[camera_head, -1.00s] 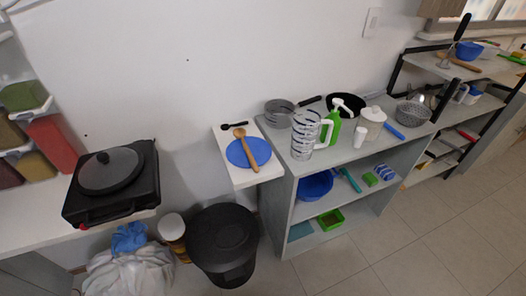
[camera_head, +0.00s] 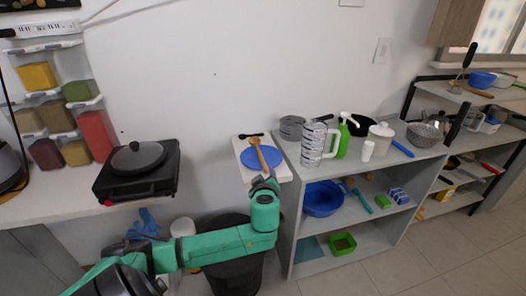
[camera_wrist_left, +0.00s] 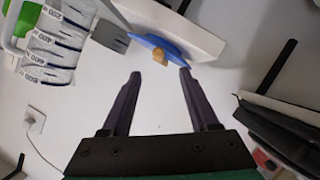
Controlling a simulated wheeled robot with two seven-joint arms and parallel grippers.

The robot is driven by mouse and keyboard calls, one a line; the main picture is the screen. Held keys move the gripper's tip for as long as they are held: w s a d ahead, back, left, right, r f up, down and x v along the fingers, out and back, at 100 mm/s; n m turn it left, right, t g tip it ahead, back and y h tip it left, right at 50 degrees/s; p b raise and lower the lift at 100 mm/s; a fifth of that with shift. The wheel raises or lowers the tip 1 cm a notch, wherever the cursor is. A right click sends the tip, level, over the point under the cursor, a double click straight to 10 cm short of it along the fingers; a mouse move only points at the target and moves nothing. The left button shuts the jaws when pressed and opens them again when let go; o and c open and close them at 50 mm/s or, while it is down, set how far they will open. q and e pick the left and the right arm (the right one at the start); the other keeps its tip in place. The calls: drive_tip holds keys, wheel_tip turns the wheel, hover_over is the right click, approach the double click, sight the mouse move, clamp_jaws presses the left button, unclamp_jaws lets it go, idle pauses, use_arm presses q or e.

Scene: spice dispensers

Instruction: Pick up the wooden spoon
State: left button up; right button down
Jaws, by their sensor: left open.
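The wooden spoon (camera_head: 259,153) lies on the blue plate (camera_head: 251,164), its bowl end toward the wall and its handle toward me. The plate rests on a small white shelf (camera_head: 284,172). My left gripper (camera_head: 264,182) is just in front of the shelf, near the handle end. In the left wrist view its fingers (camera_wrist_left: 160,74) are open with nothing between them. The spoon's brown handle end (camera_wrist_left: 160,56) shows just beyond the fingertips, in front of the blue plate's edge (camera_wrist_left: 146,39). My right gripper is in neither view.
A dark small spoon (camera_head: 250,136) lies behind the plate. A grey shelf unit (camera_head: 299,220) with a striped measuring jug (camera_head: 313,146) stands close on the right. A black bin (camera_head: 230,272) is below my left arm. A black stove with a lidded pan (camera_head: 138,159) is at left.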

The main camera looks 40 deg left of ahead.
sight(265, 169)
use_arm(q)
drive_tip(key=p+x, duration=0.1)
drive_tip(key=x, duration=0.5)
drive_tip(key=shift+d, duration=0.1)
drive_tip(key=shift+w+f, duration=0.3)
drive_tip(key=shift+w, duration=0.05)
drive_tip(key=shift+s+r, duration=0.1)
clamp_jaws()
